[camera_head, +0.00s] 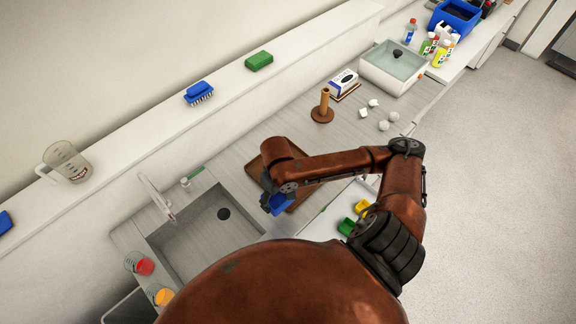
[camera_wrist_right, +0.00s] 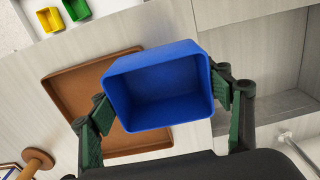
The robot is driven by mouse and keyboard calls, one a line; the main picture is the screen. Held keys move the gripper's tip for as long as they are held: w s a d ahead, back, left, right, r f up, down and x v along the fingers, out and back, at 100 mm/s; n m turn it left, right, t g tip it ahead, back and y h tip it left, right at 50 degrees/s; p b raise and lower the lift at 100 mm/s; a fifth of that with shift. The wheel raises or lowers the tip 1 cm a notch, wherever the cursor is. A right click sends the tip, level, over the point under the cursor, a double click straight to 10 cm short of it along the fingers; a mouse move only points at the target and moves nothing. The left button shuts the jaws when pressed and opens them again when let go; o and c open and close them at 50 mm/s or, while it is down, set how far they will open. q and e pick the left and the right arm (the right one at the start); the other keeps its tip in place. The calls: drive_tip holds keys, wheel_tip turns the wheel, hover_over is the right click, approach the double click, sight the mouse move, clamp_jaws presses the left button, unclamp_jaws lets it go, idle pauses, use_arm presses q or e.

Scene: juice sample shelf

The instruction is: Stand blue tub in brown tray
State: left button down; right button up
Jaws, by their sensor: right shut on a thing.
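The blue tub (camera_head: 281,204) is held by my right gripper (camera_head: 272,196). In the right wrist view the tub (camera_wrist_right: 158,85) sits between the two green-padded fingers (camera_wrist_right: 163,97), its empty open side facing the wrist camera. The brown tray (camera_head: 303,190) lies flat on the counter, partly hidden by my right arm in the head view. In the right wrist view the tray (camera_wrist_right: 72,82) is beyond the tub, which overlaps its right part. No contact between tub and tray is visible. My left gripper is not in view.
The sink (camera_head: 200,232) is left of the tray. A brown peg stand (camera_head: 323,110) stands behind it. Green (camera_head: 346,227) and yellow (camera_head: 362,207) tubs are on the near side. Several white pieces (camera_head: 383,125) lie farther right, near a white basin (camera_head: 376,72).

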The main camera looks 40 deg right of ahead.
sight(288, 205)
drive_tip(key=s+p, duration=0.1)
drive_tip(key=s+d+r+p, duration=0.1)
drive_tip(key=shift+s+r, duration=0.3)
drive_tip(key=shift+s, duration=0.1)
drive_tip(key=shift+d+p, duration=0.2)
drive_tip(key=shift+p, duration=0.15)
drive_tip(key=w+d+f+p, duration=0.2)
drive_tip(key=w+d+f, duration=0.6)
drive_tip(key=d+f, duration=0.1)
drive_tip(key=shift+w+d, duration=0.1)
drive_tip(key=shift+w, duration=0.3)
drive_tip(key=shift+w+d+f, duration=0.3)
drive_tip(key=shift+f, duration=0.15)
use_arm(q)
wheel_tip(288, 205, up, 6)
use_arm(e)
drive_tip(key=shift+d+f, duration=0.1)
drive_tip(key=shift+f, duration=1.55)
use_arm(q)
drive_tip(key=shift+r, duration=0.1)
use_arm(e)
drive_tip(key=shift+f, duration=0.15)
drive_tip(key=o, duration=1.1)
drive_tip(key=shift+o, duration=0.2)
